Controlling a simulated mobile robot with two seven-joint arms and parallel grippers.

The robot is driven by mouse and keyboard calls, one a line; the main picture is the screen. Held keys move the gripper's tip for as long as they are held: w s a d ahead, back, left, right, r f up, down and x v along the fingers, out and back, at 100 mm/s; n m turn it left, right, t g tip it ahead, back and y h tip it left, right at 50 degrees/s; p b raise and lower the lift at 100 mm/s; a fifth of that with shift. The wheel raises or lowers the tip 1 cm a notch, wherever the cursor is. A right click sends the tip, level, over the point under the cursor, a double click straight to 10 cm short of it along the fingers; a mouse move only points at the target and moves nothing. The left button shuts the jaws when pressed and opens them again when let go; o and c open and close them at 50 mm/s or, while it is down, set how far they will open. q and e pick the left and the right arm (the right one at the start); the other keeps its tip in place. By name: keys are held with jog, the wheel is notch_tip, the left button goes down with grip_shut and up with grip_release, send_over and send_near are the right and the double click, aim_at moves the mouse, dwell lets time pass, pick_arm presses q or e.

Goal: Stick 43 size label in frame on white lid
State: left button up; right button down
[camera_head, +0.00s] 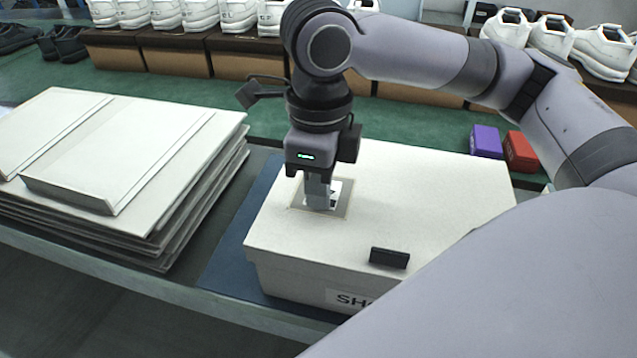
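The white lid (430,185) is on a white box whose front shows part of a dark printed word. A thin square frame (297,208) is marked on the lid's left part. My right gripper (319,204) points straight down over this frame, fingertips at or just above the lid. A white label with black print (336,187) shows beside and behind the fingers, inside the frame. Its number is not readable, and the fingers hide part of it. I cannot tell whether the fingers grip it. My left gripper is not in view.
A small black block (390,258) is at the lid's front edge. Flat white cardboard sheets (110,150) are stacked left of the box. Purple (486,141) and red (519,152) blocks stand behind right. White shoes on brown boxes line the back.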

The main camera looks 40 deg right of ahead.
jog(key=c, duration=1.3)
grip_release()
jog(key=shift+o, duration=0.2)
jog(key=shift+r, duration=0.1)
notch_tip(320, 180, up, 6)
jog(key=shift+p, duration=0.85)
jog(key=shift+r, duration=0.45)
